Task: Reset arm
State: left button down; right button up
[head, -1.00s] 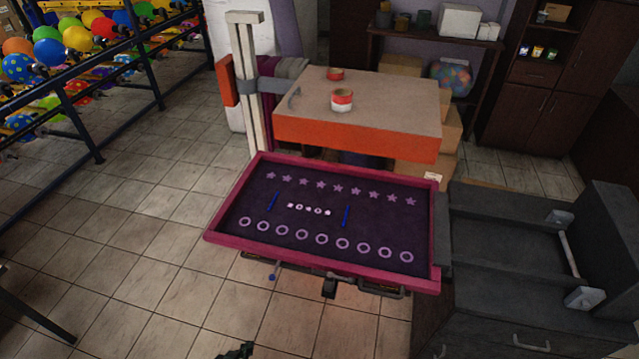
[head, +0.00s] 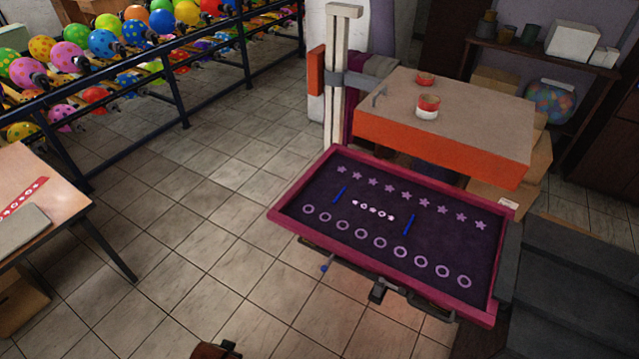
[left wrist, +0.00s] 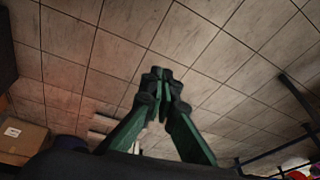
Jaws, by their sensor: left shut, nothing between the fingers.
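My left gripper (left wrist: 160,82) shows in the left wrist view with its two dark green fingers meeting at the tips. It is shut and empty, with only tiled floor behind the fingertips. In the head view, a small dark and brown part sits at the bottom edge, and I cannot tell which part it is. My right gripper is not in view.
A printing machine with a pink-framed screen (head: 379,261) and an orange-edged platform (head: 437,147) stands right of centre. Red-and-white tins (head: 427,107) sit on the platform. A balloon rack (head: 182,106) and a wooden table (head: 68,214) are left. Tiled floor between is clear.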

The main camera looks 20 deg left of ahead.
pick_arm(q)
jog(key=s+d+f+g, duration=0.1)
jog(key=s+f, duration=0.1)
jog(key=f, duration=1.1)
jog(key=s+f, duration=0.3)
jog(key=f, duration=0.9)
jog(key=s+f+m+g, duration=0.1)
jog(key=s+f, duration=1.4)
jog(key=s, duration=0.2)
jog(key=shift+s+f+h, duration=0.3)
jog(key=shift+s+f, duration=0.1)
jog(key=shift+d, duration=0.1)
